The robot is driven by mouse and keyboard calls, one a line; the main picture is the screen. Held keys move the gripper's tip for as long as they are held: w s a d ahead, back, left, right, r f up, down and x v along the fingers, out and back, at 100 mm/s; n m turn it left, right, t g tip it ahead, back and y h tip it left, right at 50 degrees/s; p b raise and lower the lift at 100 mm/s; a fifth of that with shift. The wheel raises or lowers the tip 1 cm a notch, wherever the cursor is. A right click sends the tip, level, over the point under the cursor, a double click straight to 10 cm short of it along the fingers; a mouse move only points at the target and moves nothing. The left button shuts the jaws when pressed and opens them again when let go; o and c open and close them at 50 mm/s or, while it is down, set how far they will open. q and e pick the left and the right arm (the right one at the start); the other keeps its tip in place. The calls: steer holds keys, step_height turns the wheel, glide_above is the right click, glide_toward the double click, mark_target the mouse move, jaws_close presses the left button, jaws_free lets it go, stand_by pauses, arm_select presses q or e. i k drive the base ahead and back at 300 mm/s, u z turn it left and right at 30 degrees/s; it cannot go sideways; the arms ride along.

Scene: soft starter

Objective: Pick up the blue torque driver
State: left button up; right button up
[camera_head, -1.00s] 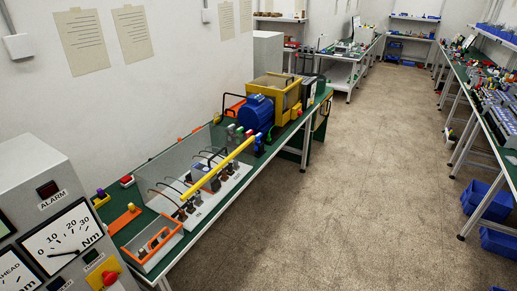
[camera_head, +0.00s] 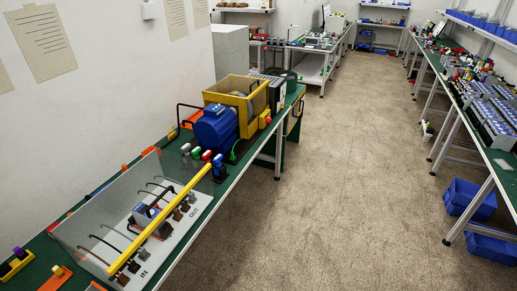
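Neither of my grippers shows in the head view.
The left green bench (camera_head: 228,187) carries a clear-shielded panel with a yellow bar (camera_head: 160,222), a blue motor (camera_head: 215,128) and a yellow guard frame (camera_head: 238,98). Another loaded bench (camera_head: 452,98) runs along the right, with blue bins (camera_head: 468,198) beneath. The floor (camera_head: 330,190) between is clear.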

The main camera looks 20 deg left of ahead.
mark_target(216, 160)
steer(key=u, duration=0.1)
steer(key=i, duration=1.05)
steer(key=u, duration=0.35)
